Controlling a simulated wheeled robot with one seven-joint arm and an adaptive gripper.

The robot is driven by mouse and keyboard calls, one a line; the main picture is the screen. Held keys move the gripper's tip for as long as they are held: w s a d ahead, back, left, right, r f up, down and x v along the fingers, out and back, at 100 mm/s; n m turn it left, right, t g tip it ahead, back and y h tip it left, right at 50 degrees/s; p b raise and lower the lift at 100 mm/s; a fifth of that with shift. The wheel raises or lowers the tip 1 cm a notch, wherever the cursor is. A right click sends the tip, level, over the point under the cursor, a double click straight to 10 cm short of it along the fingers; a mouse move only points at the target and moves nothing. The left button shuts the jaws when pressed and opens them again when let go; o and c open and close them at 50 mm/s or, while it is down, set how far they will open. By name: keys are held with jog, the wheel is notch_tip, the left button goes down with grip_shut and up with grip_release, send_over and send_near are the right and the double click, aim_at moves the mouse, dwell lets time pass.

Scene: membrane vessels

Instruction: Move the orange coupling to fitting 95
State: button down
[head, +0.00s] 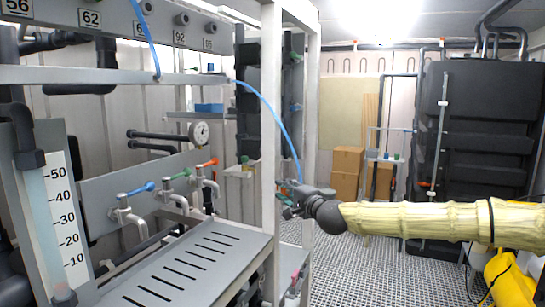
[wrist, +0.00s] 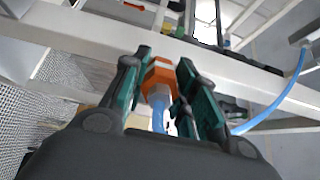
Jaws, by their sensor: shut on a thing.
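The orange coupling (wrist: 158,76) sits between the two green-lined fingers of my gripper (wrist: 160,90) in the wrist view. A blue hose (wrist: 158,115) runs from the coupling back towards the palm. In the head view my gripper (head: 287,205) is beside the white upright post, and the coupling cannot be made out there. The hose (head: 270,108) arcs from the grey rail down to my gripper. A row of fittings sits on the upper grey panel; the rightmost fitting (head: 211,28) has a small label that appears to read 95. It is above and left of my gripper, well apart.
White posts (head: 269,130) and a grey rail (head: 120,76) stand between my gripper and the panel. Taps with blue, green and orange handles (head: 208,162) are below. A slotted grey shelf (head: 190,265) is at lower left. Grated floor (head: 360,262) is clear to the right.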

jog(key=s+d+f+m+t+h+b, duration=0.1)
jog(key=s+d+f+h, duration=0.2)
jog(key=f, duration=0.6)
jog(key=s+d+f+m+b, duration=0.1)
jog(key=s+d+f, duration=0.25)
jog(key=f, duration=0.65)
jog(key=s+d+f+m+t+h, duration=0.1)
jog(key=s+d+f+m+h, duration=0.15)
jog(key=d+f, duration=0.45)
jog(key=s+d+f+m+h+b, duration=0.1)
jog(key=s+d+f+h, duration=0.1)
jog(key=s+d+f, duration=0.2)
jog(key=s+d+f+m+t+h+b, duration=0.1)
jog(key=s+d+f+h, duration=0.2)
jog(key=s+f, duration=0.8)
jog(key=s, duration=0.4)
jog(key=shift+d+f, duration=0.25)
jog(key=shift+d, duration=0.1)
jog(key=shift+m, duration=0.25)
